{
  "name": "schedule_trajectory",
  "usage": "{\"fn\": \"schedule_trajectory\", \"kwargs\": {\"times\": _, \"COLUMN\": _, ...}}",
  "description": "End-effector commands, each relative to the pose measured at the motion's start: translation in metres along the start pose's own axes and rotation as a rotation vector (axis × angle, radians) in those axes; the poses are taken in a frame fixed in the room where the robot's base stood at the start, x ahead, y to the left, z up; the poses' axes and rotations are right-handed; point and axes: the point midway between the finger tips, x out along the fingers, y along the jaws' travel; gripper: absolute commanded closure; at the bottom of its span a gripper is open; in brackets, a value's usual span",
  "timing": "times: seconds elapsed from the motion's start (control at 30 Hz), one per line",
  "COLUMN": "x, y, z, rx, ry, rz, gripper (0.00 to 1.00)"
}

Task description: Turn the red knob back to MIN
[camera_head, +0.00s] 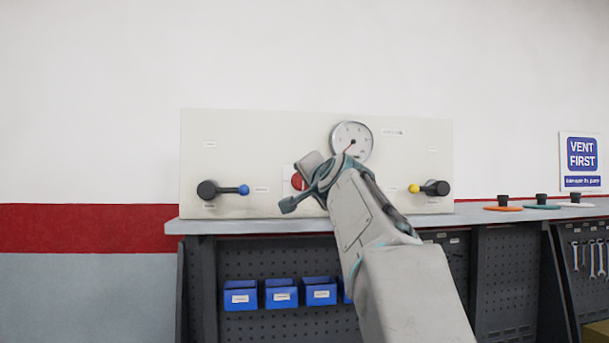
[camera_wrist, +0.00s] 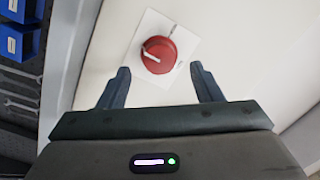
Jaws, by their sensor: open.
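The red knob (camera_wrist: 158,55) sits on a white square plate (camera_wrist: 140,33) on the pale panel. A white pointer mark shows across its face in the wrist view. In the head view the knob (camera_head: 297,181) is partly hidden by my gripper and wrist. My gripper (camera_wrist: 160,82) is open, with one finger to each side of the knob's near side and the knob a little beyond the fingertips. Nothing is between the fingers. The MIN label cannot be read in either view.
A round gauge (camera_head: 352,141) is above the knob. A black lever with a blue ball (camera_head: 243,190) is at left, and one with a yellow ball (camera_head: 414,188) at right. The bench top (camera_head: 250,226) runs below the panel, with blue bins (camera_head: 281,293) beneath.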

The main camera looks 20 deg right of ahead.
Motion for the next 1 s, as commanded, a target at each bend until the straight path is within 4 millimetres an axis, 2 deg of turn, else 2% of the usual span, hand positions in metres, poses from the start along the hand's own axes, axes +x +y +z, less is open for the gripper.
{"fn": "schedule_trajectory", "kwargs": {"times": 0.1, "x": 0.016, "y": -0.001, "z": -0.002, "rx": -0.002, "ry": 0.002, "rz": 0.003, "gripper": 0.41}}
{"fn": "schedule_trajectory", "kwargs": {"times": 0.3, "x": 0.031, "y": 0.0, "z": -0.001, "rx": -0.001, "ry": 0.001, "rz": 0.002, "gripper": 0.41}}
{"fn": "schedule_trajectory", "kwargs": {"times": 0.67, "x": 0.034, "y": 0.001, "z": 0.0, "rx": 0.0, "ry": 0.0, "rz": 0.0, "gripper": 0.41}}
{"fn": "schedule_trajectory", "kwargs": {"times": 0.77, "x": 0.034, "y": 0.001, "z": 0.0, "rx": 0.0, "ry": -0.001, "rz": 0.0, "gripper": 0.66}}
{"fn": "schedule_trajectory", "kwargs": {"times": 0.8, "x": 0.034, "y": 0.001, "z": 0.0, "rx": 0.0, "ry": -0.001, "rz": 0.0, "gripper": 0.77}}
{"fn": "schedule_trajectory", "kwargs": {"times": 0.83, "x": 0.034, "y": 0.0, "z": 0.0, "rx": 0.0, "ry": 0.0, "rz": 0.0, "gripper": 0.82}}
{"fn": "schedule_trajectory", "kwargs": {"times": 1.0, "x": 0.034, "y": -0.001, "z": 0.0, "rx": -0.002, "ry": 0.0, "rz": -0.002, "gripper": 0.82}}
